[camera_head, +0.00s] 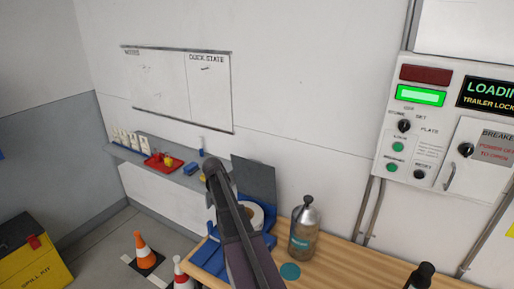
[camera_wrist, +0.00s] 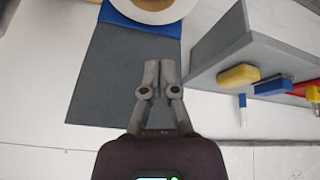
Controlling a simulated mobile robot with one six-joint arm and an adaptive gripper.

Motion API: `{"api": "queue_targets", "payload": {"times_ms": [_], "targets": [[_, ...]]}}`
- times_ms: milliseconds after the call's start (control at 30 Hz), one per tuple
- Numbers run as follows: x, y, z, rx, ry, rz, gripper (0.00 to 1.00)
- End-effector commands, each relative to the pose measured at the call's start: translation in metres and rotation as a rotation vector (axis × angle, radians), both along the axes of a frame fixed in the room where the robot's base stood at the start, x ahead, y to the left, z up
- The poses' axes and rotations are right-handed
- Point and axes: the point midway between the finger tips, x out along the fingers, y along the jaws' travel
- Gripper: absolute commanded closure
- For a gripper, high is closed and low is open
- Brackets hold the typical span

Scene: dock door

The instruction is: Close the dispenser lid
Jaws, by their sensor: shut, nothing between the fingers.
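The dispenser is a blue body (camera_head: 208,256) on the wooden bench, with a white roll (camera_head: 256,213) in it. Its grey lid (camera_head: 259,179) stands open and upright behind the roll, near the wall. In the wrist view the lid (camera_wrist: 105,75) is a flat grey panel joined to the blue body (camera_wrist: 148,28), with the roll (camera_wrist: 157,10) at the top edge. My gripper (camera_wrist: 160,66) is shut and empty, its fingertips in front of the lid's right edge in that view. I cannot tell whether they touch it. In the head view my arm hides part of the dispenser.
A pump bottle (camera_head: 303,230) stands right of the dispenser, with a teal disc (camera_head: 290,271) near it. A dark-capped bottle (camera_head: 421,277) is at the front right. A grey wall shelf (camera_head: 188,178) holds a red tray (camera_head: 163,163). Cones (camera_head: 144,254) stand on the floor.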

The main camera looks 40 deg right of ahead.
Motion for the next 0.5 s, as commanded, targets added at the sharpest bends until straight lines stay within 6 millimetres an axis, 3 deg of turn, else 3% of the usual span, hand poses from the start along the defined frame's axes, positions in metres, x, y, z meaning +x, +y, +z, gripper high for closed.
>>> {"api": "queue_targets", "payload": {"times_ms": [33, 100, 500], "targets": [[0.012, -0.019, 0.023, -0.013, -0.017, -0.029, 1.00], [0.020, -0.042, 0.039, -0.030, -0.043, -0.071, 1.00], [0.055, -0.160, 0.121, -0.122, -0.181, -0.269, 1.00]]}}
